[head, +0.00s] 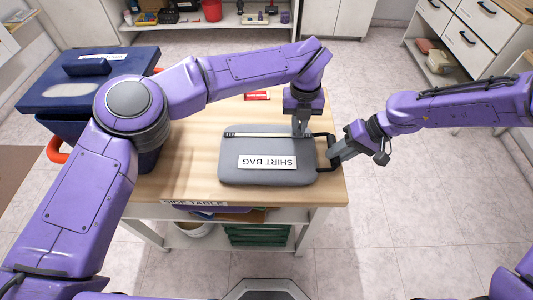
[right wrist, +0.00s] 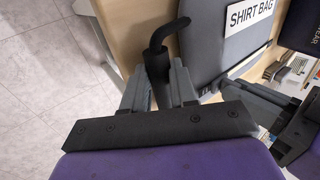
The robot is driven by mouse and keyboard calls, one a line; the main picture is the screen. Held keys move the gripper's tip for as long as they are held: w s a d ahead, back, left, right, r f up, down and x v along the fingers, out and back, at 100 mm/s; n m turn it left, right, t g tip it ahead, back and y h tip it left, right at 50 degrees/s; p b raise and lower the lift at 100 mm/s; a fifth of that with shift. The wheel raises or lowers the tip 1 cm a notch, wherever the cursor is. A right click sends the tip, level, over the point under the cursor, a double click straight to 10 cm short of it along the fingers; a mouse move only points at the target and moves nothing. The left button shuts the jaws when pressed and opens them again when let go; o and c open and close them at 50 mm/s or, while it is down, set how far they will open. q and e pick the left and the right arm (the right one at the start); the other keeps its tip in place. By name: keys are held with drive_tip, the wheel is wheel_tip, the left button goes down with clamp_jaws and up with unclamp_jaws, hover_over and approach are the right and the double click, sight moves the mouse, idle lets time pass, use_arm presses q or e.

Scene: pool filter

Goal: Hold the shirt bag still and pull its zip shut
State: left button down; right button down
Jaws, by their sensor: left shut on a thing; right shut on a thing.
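The grey shirt bag (head: 232,170) lies flat on the wooden side table, its white label (head: 267,162) upside down in the head view. The bag also shows in the right wrist view (right wrist: 212,45). Its pale zip (head: 255,134) runs along the far edge. My left gripper (head: 299,132) points down at the right part of the zip, shut on what looks like the zip pull, which its fingers hide. My right gripper (head: 333,158) is shut on the black handle (head: 321,137) at the bag's right end. The handle stands between its fingers in the right wrist view (right wrist: 160,45).
A red item (head: 257,96) lies behind the bag. Bare tabletop (head: 190,170) shows left of the bag. Shelves and drawers stand farther back.

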use_arm(q)
drive_tip(key=shift+a, duration=8.7)
drive_tip(key=c, duration=1.2)
unclamp_jaws()
drive_tip(key=shift+a, duration=0.1)
drive_tip(key=shift+o, duration=0.2)
wheel_tip(320, 180, up, 6)
use_arm(e)
drive_tip(key=c, duration=0.8)
unclamp_jaws()
drive_tip(key=v, duration=1.2)
